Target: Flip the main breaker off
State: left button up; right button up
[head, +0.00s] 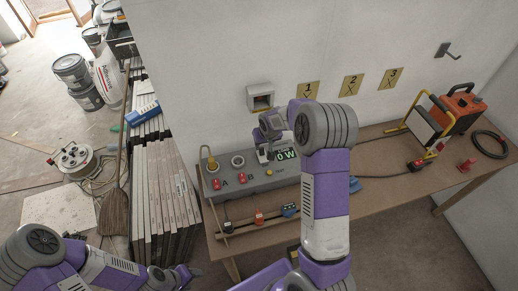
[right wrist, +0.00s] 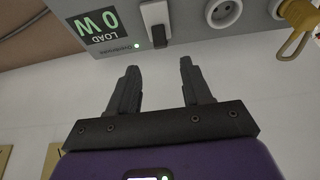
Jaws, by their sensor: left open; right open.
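The grey control panel (head: 245,178) lies on the workbench, with a display (head: 285,154) reading 0 W. Its red switches marked A (head: 215,184) and B (head: 243,178) face up. In the right wrist view the display (right wrist: 100,32) appears upside down beside a pale switch block with a dark top (right wrist: 155,20); I cannot tell whether this is the main breaker or its position. My right gripper (right wrist: 157,72) is open and empty, its fingertips just short of that block. My left gripper (head: 187,277) is open and empty, low at left, away from the bench.
A brass-coloured ring piece (right wrist: 295,30) and a round socket (right wrist: 222,12) are near the right fingers. A wall box (head: 260,96) and yellow numbered plates (head: 307,91) are behind. An orange machine (head: 460,105) stands right. Stacked tiles (head: 160,195) and a broom (head: 115,205) stand left.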

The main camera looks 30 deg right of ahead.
aim_at(261, 148)
jog(key=shift+x, duration=4)
jog(key=shift+c, duration=0.5)
grip_shut()
